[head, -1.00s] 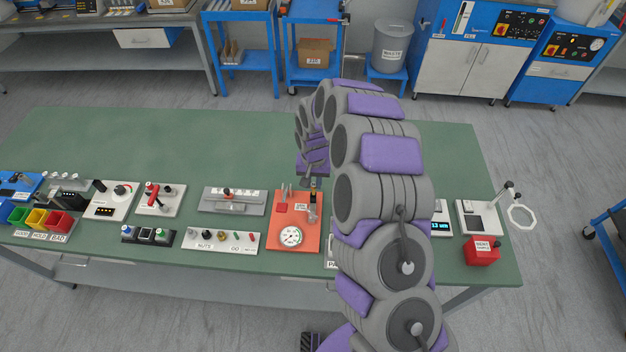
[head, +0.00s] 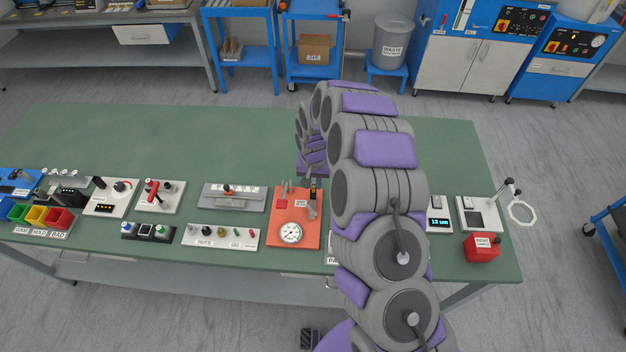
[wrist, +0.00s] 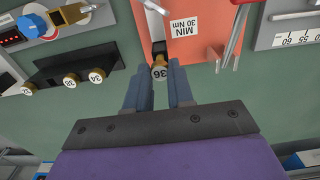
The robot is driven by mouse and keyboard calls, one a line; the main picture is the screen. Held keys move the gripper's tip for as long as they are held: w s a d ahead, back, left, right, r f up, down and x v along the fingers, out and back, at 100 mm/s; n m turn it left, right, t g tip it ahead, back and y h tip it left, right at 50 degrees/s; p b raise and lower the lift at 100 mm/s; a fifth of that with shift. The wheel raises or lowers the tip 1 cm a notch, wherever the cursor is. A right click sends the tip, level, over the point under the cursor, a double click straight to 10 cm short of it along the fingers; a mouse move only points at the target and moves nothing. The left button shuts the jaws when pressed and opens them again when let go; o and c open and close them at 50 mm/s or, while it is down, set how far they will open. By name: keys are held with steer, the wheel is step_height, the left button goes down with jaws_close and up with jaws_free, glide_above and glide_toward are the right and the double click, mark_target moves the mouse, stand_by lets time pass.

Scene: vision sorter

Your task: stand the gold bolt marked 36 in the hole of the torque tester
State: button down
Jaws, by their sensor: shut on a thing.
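The torque tester (head: 283,238) is an orange plate with a round dial, near the front of the green bench. In the wrist view its orange plate (wrist: 207,45) carries a "MIN 30 Nm" label. The gold bolt marked 36 (wrist: 160,72) shows its numbered head between the fingertips of my gripper (wrist: 158,76), which is shut on it. The bolt is beside the plate's edge in that view, close to a dark part of the tester. Its shank and the hole are hidden, so I cannot tell whether it is in the hole. My gripper is at the tester's back edge in the head view.
A grey slide gauge (head: 233,203) stands left of the tester. The back of the green bench (head: 150,135) is clear.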

mark_target(313, 185)
steer(key=shift+f, duration=0.4)
steer(key=c, duration=0.5)
jaws_free()
steer(key=shift+r, duration=0.15)
steer(key=shift+r+p, duration=0.8)
steer(key=shift+r, duration=3.05)
